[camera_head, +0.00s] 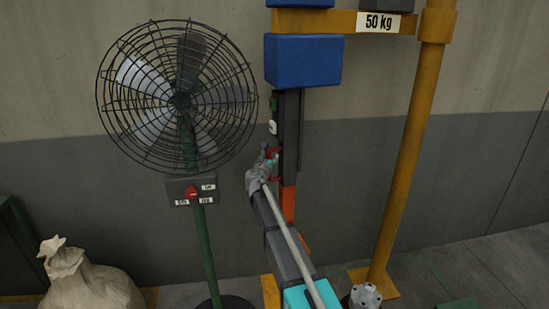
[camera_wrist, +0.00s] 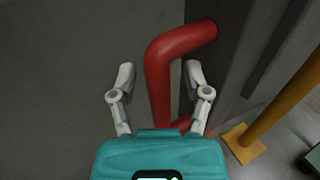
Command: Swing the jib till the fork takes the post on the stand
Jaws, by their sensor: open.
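The jib is a yellow arm (camera_head: 335,20) marked 50 kg, on a yellow column (camera_head: 408,150). A blue block (camera_head: 303,60) and a dark upright bar (camera_head: 290,130) hang below it; the bar's lower end is orange (camera_head: 288,203). A red bent handle (camera_head: 274,151) sits on the bar, and in the wrist view it (camera_wrist: 160,85) stands between my fingers. My gripper (camera_head: 270,158) is open (camera_wrist: 160,73), one finger on each side of the handle, with gaps visible. I cannot make out the fork, post or stand; my arm covers the area below the bar.
A caged fan (camera_head: 180,98) on a green pole with a switch box (camera_head: 192,190) stands close on the left. A tied sack (camera_head: 85,280) lies at lower left. The wall is behind. Floor right of the yellow column is mostly clear.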

